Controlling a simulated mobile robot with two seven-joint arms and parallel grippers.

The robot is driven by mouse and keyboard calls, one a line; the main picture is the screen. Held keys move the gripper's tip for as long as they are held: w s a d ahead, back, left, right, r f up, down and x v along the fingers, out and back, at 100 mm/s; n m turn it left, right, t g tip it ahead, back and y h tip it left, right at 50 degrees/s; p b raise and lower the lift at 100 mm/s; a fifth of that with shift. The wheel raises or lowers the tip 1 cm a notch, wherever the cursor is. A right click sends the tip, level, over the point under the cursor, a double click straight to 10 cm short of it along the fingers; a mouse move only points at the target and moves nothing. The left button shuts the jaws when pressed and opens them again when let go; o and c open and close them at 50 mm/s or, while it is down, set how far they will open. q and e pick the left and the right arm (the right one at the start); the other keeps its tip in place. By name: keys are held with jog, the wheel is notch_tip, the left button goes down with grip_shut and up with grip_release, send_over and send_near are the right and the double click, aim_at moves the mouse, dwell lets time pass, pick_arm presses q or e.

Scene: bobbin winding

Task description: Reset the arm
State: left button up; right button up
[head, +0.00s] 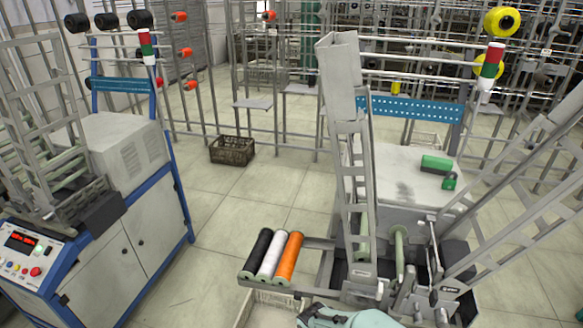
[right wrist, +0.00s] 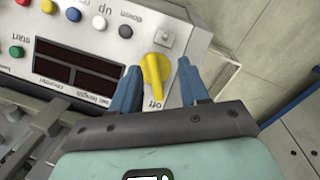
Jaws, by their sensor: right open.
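In the right wrist view my right gripper (right wrist: 158,66) has two blue fingers spread apart. A yellow knob (right wrist: 155,78) on the machine's control panel (right wrist: 110,42) shows between the fingertips, beside the word "off". I cannot tell whether a finger touches it. In the head view only a teal part of my arm shows at the bottom edge. The winding machine (head: 385,180) stands behind it, with a tall grey upright frame (head: 342,85). My left gripper is not in view.
Black (head: 257,250), white (head: 273,254) and orange (head: 290,257) bobbins lie side by side on the machine's left rack. A second machine (head: 120,180) stands at the left.

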jog(key=s+d+f+m+g+y+p, duration=0.2)
jog(key=s+d+f+y, duration=0.1)
jog(key=s+f, duration=0.7)
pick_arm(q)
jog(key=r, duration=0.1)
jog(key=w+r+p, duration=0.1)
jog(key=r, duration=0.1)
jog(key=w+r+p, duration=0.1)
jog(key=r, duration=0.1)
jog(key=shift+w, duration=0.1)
pick_arm(e)
jog(key=s+d+f+m+t+y, duration=0.1)
jog(key=s+f+m, duration=0.3)
jog(key=s, duration=0.7)
notch_tip(320, 180, down, 2)
jog(key=shift+s+y, duration=0.3)
jog(key=shift+y, duration=0.3)
